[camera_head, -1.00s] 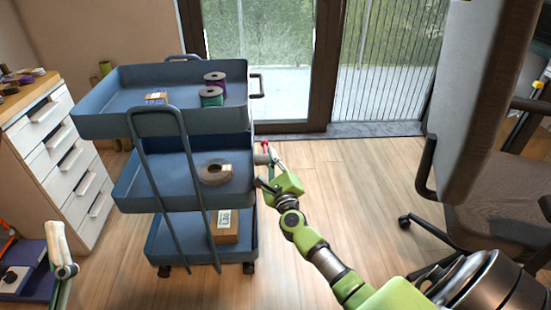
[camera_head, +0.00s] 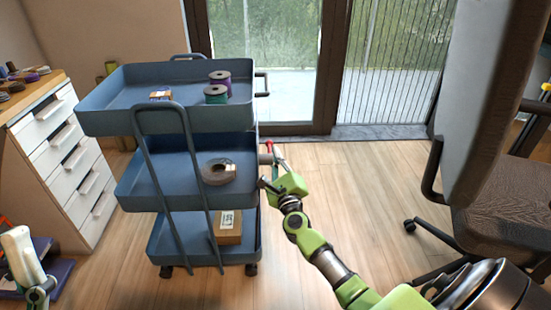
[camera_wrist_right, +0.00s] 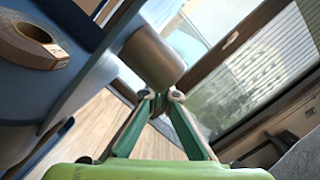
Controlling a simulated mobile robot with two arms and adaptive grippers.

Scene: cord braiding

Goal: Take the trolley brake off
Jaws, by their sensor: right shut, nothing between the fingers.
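The blue three-tier trolley (camera_head: 180,118) stands left of centre, upright on dark castors (camera_head: 251,269). A grey cylindrical part (camera_head: 266,159) sticks out at its right side, near the middle shelf, with a small red-tipped piece (camera_head: 268,146) beside it. I cannot tell which part is the brake. My right gripper (camera_head: 277,152) is beside these parts, shut and empty. In the right wrist view its fingertips (camera_wrist_right: 160,95) meet just below the grey cylinder (camera_wrist_right: 152,58); contact is unclear.
Spools (camera_head: 216,93) stand on the top shelf; a ring-shaped roll (camera_head: 217,172) is on the middle shelf and a box (camera_head: 229,227) on the bottom. A drawer cabinet (camera_head: 75,160) is left, an office chair (camera_head: 500,222) right. Floor right of the trolley is open.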

